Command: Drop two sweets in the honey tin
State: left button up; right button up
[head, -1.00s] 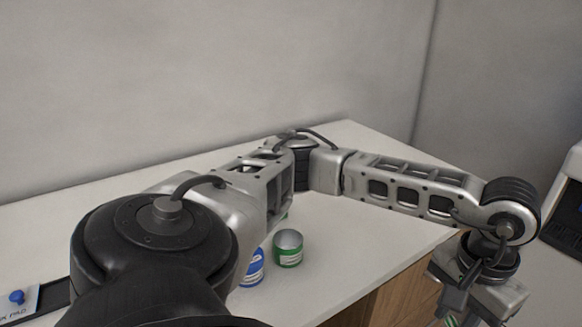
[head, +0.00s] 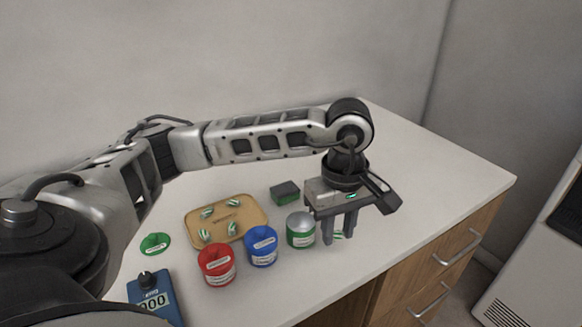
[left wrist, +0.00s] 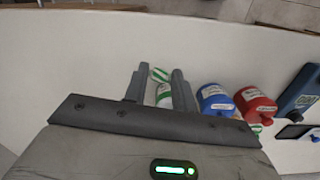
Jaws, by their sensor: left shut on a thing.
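My left gripper (head: 340,240) points down over the counter, shut on a green-and-white striped sweet (head: 339,234). In the left wrist view the sweet (left wrist: 160,74) shows between the fingertips. An open green tin (head: 300,231) with a white label stands just left of the fingers; in the left wrist view it is partly hidden between them. A blue tin (head: 262,247) and a red tin (head: 217,266) stand further left, tops closed. A green lid (head: 155,243) lies apart. The labels are too small to read. My right gripper is not in view.
A tan tray (head: 258,217) with several striped sweets (head: 232,228) lies behind the red and blue tins. A dark-topped green block (head: 285,193) is behind the green tin. The counter is clear to the right.

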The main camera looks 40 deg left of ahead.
pick_arm(q)
jog(key=a+r+n+p, duration=0.45)
jog(key=a+n, duration=0.55)
jog(key=n, duration=1)
notch_tip(320, 180, down, 4)
jog(key=n+b, duration=0.1)
jog(key=b, duration=0.3)
jog(key=shift+s+r, duration=0.1)
jog(key=shift+s, duration=0.05)
jog(key=shift+f+b, duration=0.65)
jog(key=shift+b, duration=0.05)
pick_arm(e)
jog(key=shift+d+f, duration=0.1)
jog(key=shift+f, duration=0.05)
pick_arm(q)
jog(key=o, duration=1)
